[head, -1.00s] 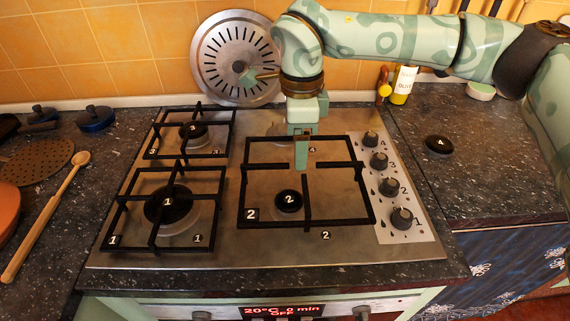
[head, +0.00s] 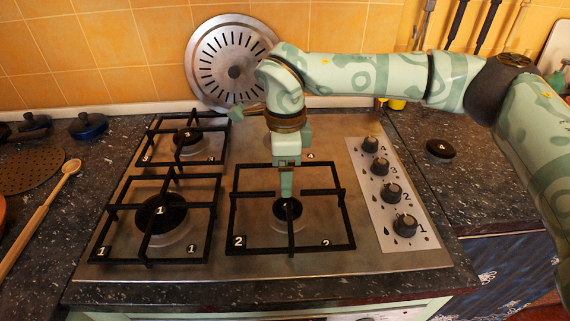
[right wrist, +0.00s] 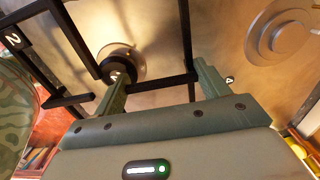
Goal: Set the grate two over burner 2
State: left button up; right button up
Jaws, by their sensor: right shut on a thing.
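Grate two (head: 333,248), a black square frame with crossbars and a "2" tag at its front left corner, is around burner 2 (head: 288,209). The burner's black cap shows near the middle of the frame. My right gripper (head: 286,192) points down and is shut on a bar of the grate near its middle. In the right wrist view the fingers (right wrist: 162,88) straddle a bar, with the burner 2 cap (right wrist: 117,72) beside them. I cannot tell whether the grate's feet touch the hob. My left gripper is not in view.
Grate one (head: 108,206) and the grate over burner 3 (head: 150,141) stand at the left. The knob panel (head: 382,213) lies at the right. A loose cap marked 4 (head: 440,149) sits on the right counter. A round slotted metal disc (head: 213,60) leans on the tiles behind.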

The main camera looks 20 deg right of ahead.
jog(key=shift+f, duration=0.25)
jog(key=o, duration=1.3)
jog(key=shift+r, duration=0.4)
pick_arm(q)
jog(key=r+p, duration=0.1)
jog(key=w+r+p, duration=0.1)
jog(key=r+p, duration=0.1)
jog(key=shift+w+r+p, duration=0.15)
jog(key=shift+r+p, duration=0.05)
jog(key=shift+p, duration=0.1)
pick_arm(e)
notch_tip(320, 180, up, 12)
jog(key=shift+r, duration=0.2)
